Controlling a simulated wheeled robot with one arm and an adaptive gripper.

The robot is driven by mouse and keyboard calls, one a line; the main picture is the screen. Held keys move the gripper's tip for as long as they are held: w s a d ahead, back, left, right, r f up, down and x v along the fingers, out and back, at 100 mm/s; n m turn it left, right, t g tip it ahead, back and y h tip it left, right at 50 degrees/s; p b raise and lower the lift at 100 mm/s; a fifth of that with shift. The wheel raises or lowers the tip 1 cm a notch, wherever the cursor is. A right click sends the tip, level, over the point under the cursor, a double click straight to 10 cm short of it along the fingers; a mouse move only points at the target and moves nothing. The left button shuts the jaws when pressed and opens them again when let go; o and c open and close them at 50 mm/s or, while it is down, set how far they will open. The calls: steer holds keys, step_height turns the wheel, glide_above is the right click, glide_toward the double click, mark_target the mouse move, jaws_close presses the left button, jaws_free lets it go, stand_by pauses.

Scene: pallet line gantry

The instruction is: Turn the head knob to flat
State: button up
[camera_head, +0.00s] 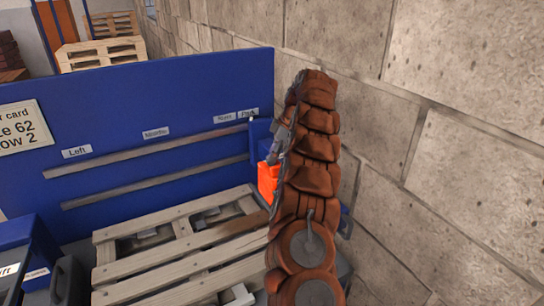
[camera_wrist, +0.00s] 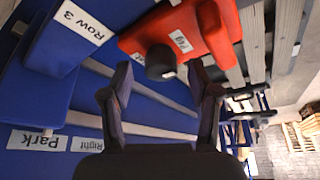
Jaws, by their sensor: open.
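The orange-red head (camera_wrist: 195,28) is at the top of the wrist view, with a white label I cannot read surely. A dark round knob (camera_wrist: 160,61) sticks out from it towards the camera. My gripper (camera_wrist: 160,68) is open, with one finger on each side of the knob and visible gaps between. I cannot tell how deep the fingers reach around it. The knob's pointer setting is not clear. In the head view the orange head (camera_head: 267,182) shows beside my arm, which hides the knob and most of my gripper.
A blue panel (camera_head: 130,105) carries two rails and labels Left, Middle, Right and Park. A wooden pallet (camera_head: 165,262) lies below it. A blue block labelled Row 3 (camera_wrist: 48,50) is beside the head. A stone wall (camera_head: 450,110) stands close right of my arm.

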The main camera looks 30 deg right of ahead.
steer(key=shift+w+a+f, duration=0.15)
steer(key=shift+a+f, duration=0.15)
steer(key=shift+f, duration=0.3)
steer(key=c, duration=1.2)
